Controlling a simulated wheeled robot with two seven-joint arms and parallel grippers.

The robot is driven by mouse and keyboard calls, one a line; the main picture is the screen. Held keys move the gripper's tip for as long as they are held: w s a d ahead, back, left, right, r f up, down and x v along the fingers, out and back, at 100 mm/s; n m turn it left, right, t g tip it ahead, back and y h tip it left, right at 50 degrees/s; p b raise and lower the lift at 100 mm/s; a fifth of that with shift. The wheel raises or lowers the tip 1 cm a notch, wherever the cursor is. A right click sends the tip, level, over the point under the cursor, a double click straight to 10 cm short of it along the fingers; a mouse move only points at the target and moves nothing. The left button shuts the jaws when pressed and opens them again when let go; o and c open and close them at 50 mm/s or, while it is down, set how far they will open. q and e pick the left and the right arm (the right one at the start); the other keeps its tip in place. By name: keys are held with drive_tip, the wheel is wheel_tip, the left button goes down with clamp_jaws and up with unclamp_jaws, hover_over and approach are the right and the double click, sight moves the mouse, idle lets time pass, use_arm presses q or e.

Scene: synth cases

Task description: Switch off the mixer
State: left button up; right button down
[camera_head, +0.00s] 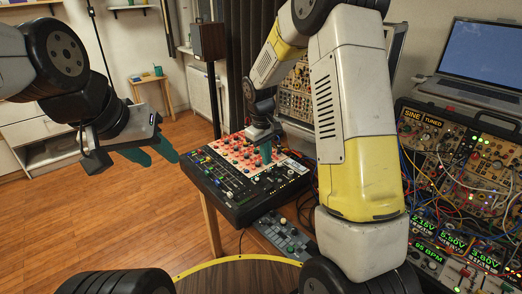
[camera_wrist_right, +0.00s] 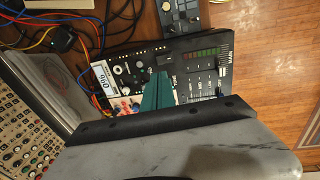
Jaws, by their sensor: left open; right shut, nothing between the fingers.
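The mixer (camera_head: 232,181) is a black console with a red-orange knob section. It sits on a wooden table in the middle of the head view and fills the centre of the right wrist view (camera_wrist_right: 207,72). My right gripper (camera_head: 265,153) is shut and empty, its teal fingertips low over the mixer's right part. In the right wrist view the shut fingers (camera_wrist_right: 155,91) hide part of the panel beside small lettering and a dark rectangular part. I cannot tell whether they touch it. A green level meter (camera_wrist_right: 201,53) shows nearby. My left gripper (camera_head: 153,152) is open and empty, left of the mixer.
A smaller control box (camera_head: 281,237) lies in front of the mixer. A modular synth case (camera_head: 455,160) with many cables stands at the right, under a laptop (camera_head: 482,58). A speaker (camera_head: 208,40) stands behind the mixer. Wooden floor at the left is clear.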

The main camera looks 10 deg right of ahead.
sight(268, 188)
drive_tip(key=f, duration=0.7)
drive_tip(key=d+f, duration=0.1)
drive_tip(key=f, duration=0.2)
drive_tip(key=shift+w+d+f, duration=0.1)
drive_tip(key=shift+w+f, duration=0.25)
drive_tip(key=shift+f, duration=0.05)
drive_tip(key=shift+d+f, duration=0.3)
drive_tip(key=shift+f, duration=0.25)
drive_tip(key=shift+d+f, duration=0.1)
drive_tip(key=shift+d, duration=0.1)
drive_tip(key=shift+s, duration=0.1)
drive_tip(key=shift+s+a, duration=0.35)
drive_tip(key=shift+a, duration=0.55)
wheel_tip(268, 188, up, 15)
drive_tip(key=shift+w, duration=0.15)
drive_tip(key=shift+a, duration=0.1)
